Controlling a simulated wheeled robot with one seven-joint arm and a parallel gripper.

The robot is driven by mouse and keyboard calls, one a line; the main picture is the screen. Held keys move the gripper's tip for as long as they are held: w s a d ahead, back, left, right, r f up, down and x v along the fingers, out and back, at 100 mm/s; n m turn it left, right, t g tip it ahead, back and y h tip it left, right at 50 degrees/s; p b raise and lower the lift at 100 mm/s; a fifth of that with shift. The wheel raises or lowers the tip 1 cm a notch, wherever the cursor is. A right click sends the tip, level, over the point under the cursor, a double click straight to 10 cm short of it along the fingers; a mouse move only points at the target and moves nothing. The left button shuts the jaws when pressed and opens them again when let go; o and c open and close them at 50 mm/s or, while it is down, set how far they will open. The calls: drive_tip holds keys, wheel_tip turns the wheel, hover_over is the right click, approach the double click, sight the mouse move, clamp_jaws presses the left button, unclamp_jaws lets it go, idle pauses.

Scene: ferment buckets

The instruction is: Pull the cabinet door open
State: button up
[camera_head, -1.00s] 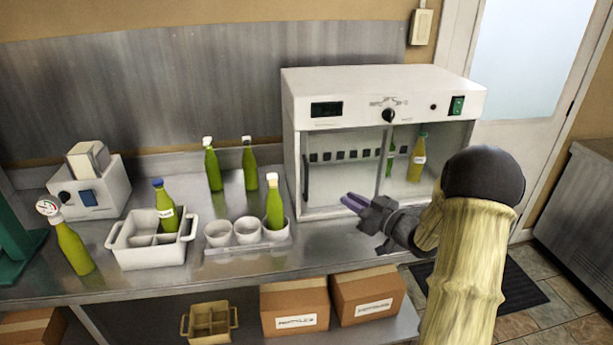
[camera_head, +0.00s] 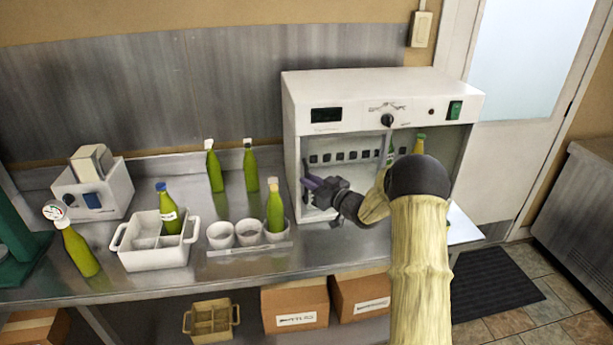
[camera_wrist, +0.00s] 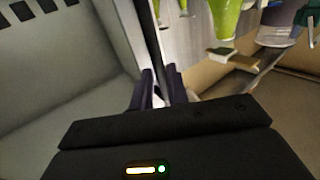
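The white cabinet (camera_head: 385,88) stands at the right end of the counter, with a dark display, a knob and a green switch along its top. Its front looks closed, and the inside shows through it. A dark upright door handle (camera_head: 305,163) is at the front's left edge. My gripper (camera_head: 312,184) is at the lower part of this handle. In the wrist view the dark handle bar (camera_wrist: 158,45) runs down between my two fingers (camera_wrist: 161,88), which sit close on both sides of it. My arm hides the cabinet's lower right front.
Bottles (camera_head: 420,144) stand inside the cabinet at right. On the counter to the left are a white cup rack (camera_head: 250,249), a divided white caddy (camera_head: 150,258), several green bottles and a small white device (camera_head: 93,201). Cardboard boxes (camera_head: 295,297) sit on the shelf below.

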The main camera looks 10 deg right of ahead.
drive_tip(key=shift+x, duration=1.05)
clamp_jaws()
drive_tip(key=shift+d, duration=0.2)
